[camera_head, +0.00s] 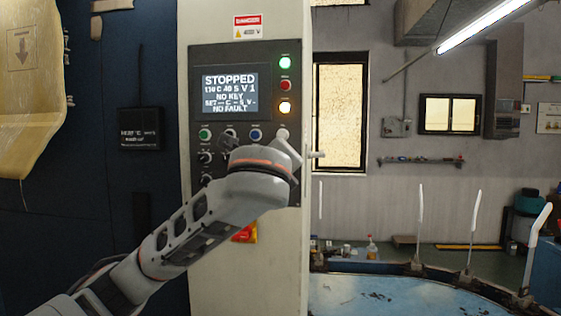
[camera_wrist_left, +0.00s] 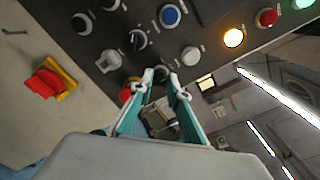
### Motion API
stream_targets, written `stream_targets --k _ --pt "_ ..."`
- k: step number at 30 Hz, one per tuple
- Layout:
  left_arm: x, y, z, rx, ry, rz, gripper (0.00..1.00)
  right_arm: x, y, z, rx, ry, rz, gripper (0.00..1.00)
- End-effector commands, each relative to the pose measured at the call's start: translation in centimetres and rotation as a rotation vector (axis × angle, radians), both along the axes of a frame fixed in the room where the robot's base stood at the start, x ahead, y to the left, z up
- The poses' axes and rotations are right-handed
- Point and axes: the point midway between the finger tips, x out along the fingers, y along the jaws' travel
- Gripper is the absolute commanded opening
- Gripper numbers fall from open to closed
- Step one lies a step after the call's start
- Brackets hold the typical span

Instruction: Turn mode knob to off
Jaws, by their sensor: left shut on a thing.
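A dark control panel (camera_head: 228,110) on a pale cabinet carries several knobs and buttons. My left gripper (camera_head: 291,152) is at the panel's lower right edge, partly hidden by my own wrist in the head view. In the left wrist view its two teal fingers (camera_wrist_left: 161,82) are shut on a small dark knob (camera_wrist_left: 160,72), the fingertips at its sides. Its pointer and label cannot be read. Another black selector knob (camera_wrist_left: 137,40) with a pale mark and a grey knob (camera_wrist_left: 108,61) sit to the left of it. My right gripper is not in view.
The screen (camera_head: 230,95) reads STOPPED, NO KEY and NO FAULT. Beside the fingers are a white button (camera_wrist_left: 191,56), a blue button (camera_wrist_left: 170,15) and a lit amber lamp (camera_wrist_left: 233,37). Open room lies right of the cabinet.

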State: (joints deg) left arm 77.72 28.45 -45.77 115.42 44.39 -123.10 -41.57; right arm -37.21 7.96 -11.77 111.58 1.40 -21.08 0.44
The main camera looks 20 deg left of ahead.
Motion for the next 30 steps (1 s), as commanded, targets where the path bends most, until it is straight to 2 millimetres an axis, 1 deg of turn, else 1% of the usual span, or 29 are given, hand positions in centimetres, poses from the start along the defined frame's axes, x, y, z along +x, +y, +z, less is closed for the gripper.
stream_targets --k 7,8,9,19,22,26,30 --pt "0.0 0.0 0.0 0.001 0.000 0.000 0.00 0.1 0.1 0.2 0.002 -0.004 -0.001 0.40" --pt "0.0 0.0 0.0 0.001 0.000 0.000 0.24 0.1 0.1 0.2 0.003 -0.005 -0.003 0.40" --pt "0.0 0.0 0.0 0.001 0.000 0.000 0.33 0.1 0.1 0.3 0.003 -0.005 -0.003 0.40" --pt "0.0 0.0 0.0 0.001 0.000 0.000 0.33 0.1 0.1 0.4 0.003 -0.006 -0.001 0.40" --pt "-0.4 -0.2 0.0 0.001 0.000 -0.001 0.33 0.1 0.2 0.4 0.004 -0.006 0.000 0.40" --pt "-1.7 -0.6 0.0 0.000 0.000 -0.004 0.33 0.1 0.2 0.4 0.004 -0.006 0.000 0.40" --pt "-4.0 -1.4 0.0 -0.002 0.001 -0.007 0.33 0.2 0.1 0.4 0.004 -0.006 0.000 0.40"
